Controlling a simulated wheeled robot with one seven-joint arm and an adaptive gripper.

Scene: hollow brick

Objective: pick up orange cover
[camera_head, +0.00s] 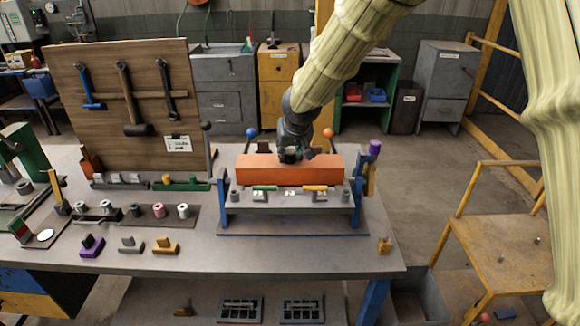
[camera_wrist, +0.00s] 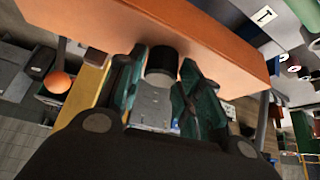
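The orange cover (camera_head: 270,174) is a long block on the grey fixture (camera_head: 235,207) on the workbench. In the wrist view the cover (camera_wrist: 215,45) spans the top, with a dark round knob (camera_wrist: 161,64) on its face. My gripper (camera_head: 297,152) is over the middle of the cover. In the head view my gripper hides the knob. The cover looks level, and its underside is hidden.
A wooden tool board (camera_head: 100,95) stands left of the fixture. Levers with a blue ball (camera_head: 251,132) and an orange ball (camera_head: 328,133) rise behind the cover. A purple-topped post (camera_head: 374,148) stands at right. Several small parts lie left; the bench front is mostly clear.

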